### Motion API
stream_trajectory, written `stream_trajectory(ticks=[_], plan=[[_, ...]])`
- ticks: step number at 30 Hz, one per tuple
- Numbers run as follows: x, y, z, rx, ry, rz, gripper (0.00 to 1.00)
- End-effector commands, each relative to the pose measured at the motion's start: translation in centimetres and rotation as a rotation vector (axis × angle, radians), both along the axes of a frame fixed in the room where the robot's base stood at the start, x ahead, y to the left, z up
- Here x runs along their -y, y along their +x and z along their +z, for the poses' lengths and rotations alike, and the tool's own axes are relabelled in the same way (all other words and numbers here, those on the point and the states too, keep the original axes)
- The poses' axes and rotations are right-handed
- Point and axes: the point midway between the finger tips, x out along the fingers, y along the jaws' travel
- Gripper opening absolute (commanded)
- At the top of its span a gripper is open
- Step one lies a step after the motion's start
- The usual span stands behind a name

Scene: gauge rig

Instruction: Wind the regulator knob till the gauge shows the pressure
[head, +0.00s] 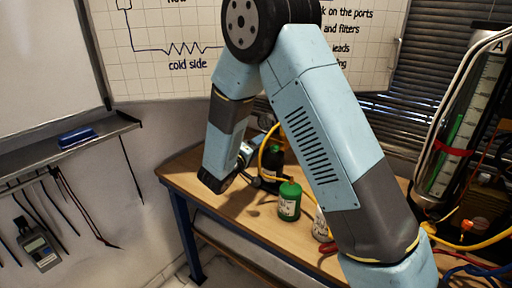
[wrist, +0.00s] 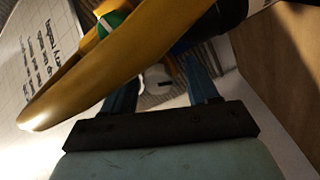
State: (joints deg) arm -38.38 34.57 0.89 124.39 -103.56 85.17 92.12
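In the head view my arm comes down over the bench, and my gripper (head: 246,157) is small and partly hidden at its end, near a yellow hose. In the wrist view the two blue fingers of my gripper (wrist: 160,88) stand apart. A pale round part with a dark mark (wrist: 157,77) shows between them, with gaps at its sides; it may be the regulator knob. A small round dial, perhaps the gauge (head: 265,123), shows partly behind my arm in the head view. Its reading is too small to make out.
A yellow hose (wrist: 95,72) crosses close in front of the wrist camera. On the wooden bench (head: 255,212) stand a green bottle (head: 289,203), a dark bottle (head: 271,163) and a white can (head: 320,226). A tall scaled column (head: 455,140) is at the right.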

Motion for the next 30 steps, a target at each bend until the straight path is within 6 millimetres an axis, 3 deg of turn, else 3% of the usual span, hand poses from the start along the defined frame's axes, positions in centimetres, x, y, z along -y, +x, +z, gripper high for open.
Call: stream_trajectory(ticks=[11, 30], plan=[[-0.9, -1.0, 0.1, 0.002, 0.001, 0.004, 0.59], [-7.5, -9.9, 0.0, 0.001, -0.001, 0.003, 0.59]])
